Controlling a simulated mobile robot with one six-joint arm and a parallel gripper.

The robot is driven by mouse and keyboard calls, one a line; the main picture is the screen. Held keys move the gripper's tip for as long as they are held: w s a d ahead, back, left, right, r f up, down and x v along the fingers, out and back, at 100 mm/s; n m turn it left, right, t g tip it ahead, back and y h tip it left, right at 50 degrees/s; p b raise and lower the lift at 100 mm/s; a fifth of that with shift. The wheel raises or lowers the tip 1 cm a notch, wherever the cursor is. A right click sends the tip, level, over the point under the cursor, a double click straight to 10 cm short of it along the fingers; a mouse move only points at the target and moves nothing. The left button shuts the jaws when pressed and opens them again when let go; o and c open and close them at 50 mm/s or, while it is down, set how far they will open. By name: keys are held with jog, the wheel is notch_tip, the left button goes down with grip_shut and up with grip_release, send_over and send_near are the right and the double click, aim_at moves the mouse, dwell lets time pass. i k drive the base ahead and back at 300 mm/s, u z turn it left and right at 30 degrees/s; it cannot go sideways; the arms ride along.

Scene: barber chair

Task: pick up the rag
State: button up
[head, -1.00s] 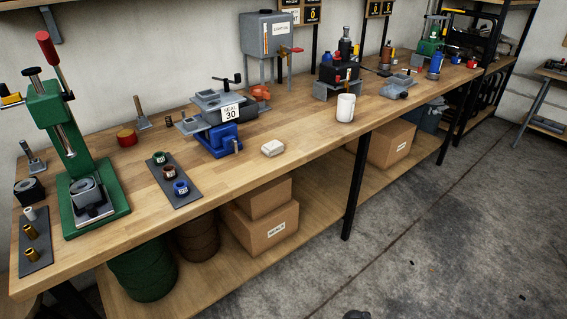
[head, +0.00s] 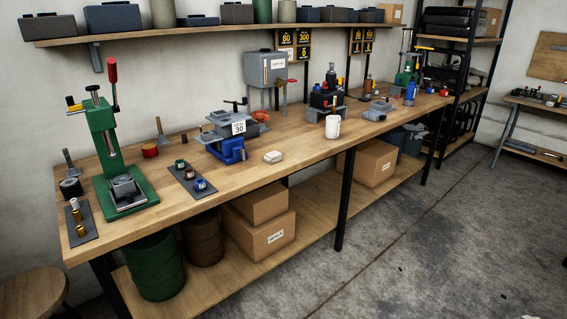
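No thing in view is plainly a rag. A small off-white folded-looking piece (head: 273,156) lies flat near the front edge of the workbench (head: 240,180), right of the blue vise. A crumpled orange-red thing (head: 262,116) sits farther back, behind the vise and partly hidden by it. Either could be cloth; at this size I cannot tell which. My gripper is not in view.
A wooden stool (head: 30,290) is at lower left.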

aim_at(274, 157)
jog(key=z, duration=1.25)
jog(key=k, duration=0.1)
jog(key=u, duration=2.7)
jog(key=i, duration=1.4)
jog(key=z, duration=0.05)
